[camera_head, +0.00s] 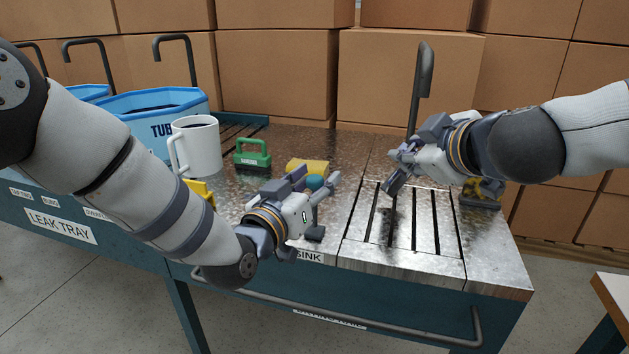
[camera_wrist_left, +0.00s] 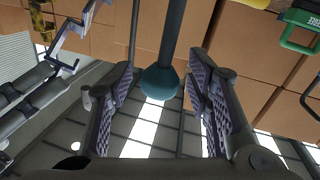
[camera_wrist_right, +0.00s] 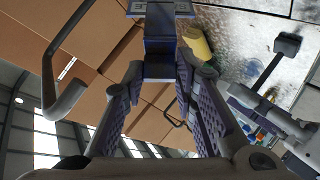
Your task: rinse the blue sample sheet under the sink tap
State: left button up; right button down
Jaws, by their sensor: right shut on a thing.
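The sink (camera_head: 452,243) has a slotted metal grate at the table's right end. A dark tap pipe (camera_head: 424,75) rises behind it; a grey hooked pipe (camera_wrist_right: 65,105) shows in the right wrist view. My right gripper (camera_head: 401,168) is above the grate, shut on the blue sample sheet (camera_wrist_right: 160,45). In the head view the sheet (camera_head: 394,186) is small, dark and tilted. My left gripper (camera_head: 312,192) is open at the sink's left edge. A teal ball knob (camera_wrist_left: 160,82) on a rod stands between its fingers, with gaps visible on both sides.
A white mug (camera_head: 200,150), a green-handled item (camera_head: 252,154) and blue tubs (camera_head: 150,105) stand at the left. A yellow block (camera_head: 307,166) is behind my left gripper. Another yellow item (camera_head: 484,190) is right of the grate. Cardboard boxes (camera_head: 275,70) line the back.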

pick_arm(q)
grip_shut()
jog(key=shift+s+a+t+h, duration=0.25)
jog(key=shift+s+t+h, duration=0.15)
jog(key=shift+s+t, duration=0.4)
jog(key=shift+o, duration=0.6)
grip_release()
jog(key=v, duration=1.2)
jog(key=shift+f, duration=0.1)
